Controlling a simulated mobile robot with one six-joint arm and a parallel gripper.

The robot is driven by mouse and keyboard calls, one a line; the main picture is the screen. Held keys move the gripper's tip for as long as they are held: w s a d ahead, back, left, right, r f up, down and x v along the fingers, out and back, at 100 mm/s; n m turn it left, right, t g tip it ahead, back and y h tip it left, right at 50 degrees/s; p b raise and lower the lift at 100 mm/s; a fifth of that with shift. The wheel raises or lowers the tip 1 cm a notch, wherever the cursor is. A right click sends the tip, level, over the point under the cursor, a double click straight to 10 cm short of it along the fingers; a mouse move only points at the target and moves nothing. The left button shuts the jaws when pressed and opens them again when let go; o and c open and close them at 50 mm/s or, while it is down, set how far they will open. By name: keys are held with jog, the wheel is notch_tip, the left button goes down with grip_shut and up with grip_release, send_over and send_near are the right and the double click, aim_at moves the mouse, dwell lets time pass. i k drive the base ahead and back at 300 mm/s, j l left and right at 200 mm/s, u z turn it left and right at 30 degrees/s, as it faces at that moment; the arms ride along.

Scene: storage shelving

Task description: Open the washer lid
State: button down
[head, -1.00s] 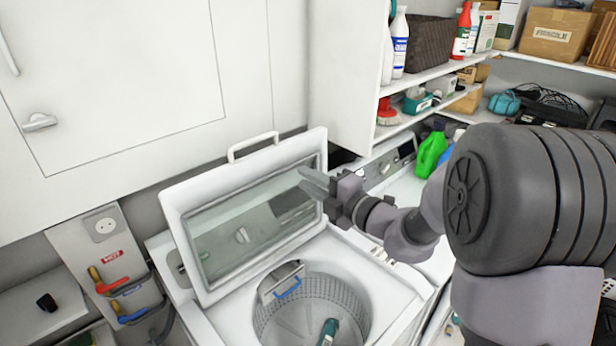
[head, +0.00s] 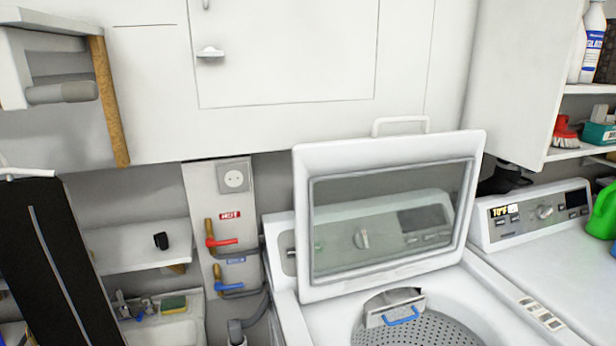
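The washer lid (head: 390,158) stands raised at the back of the washer in the head view, tilted up with its glass panel facing me. Its white handle (head: 400,122) is at the top edge. The washer (head: 318,320) is open below it, and part of the perforated drum (head: 425,332) shows, with a metal piece and a blue clip at its rim. The washer's control panel shows through the glass. My gripper and arm are out of the picture.
A second machine (head: 560,250) with a control panel stands to the right, a green bottle (head: 603,212) on it. White cabinets (head: 290,50) hang above. At left are pipes with red and blue valves (head: 222,242), a small shelf (head: 137,245) and a sink.

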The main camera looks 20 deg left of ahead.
aim_at(312, 163)
jog(key=j, duration=1.5)
jog(key=i+j, duration=0.1)
jog(key=j+z, duration=0.05)
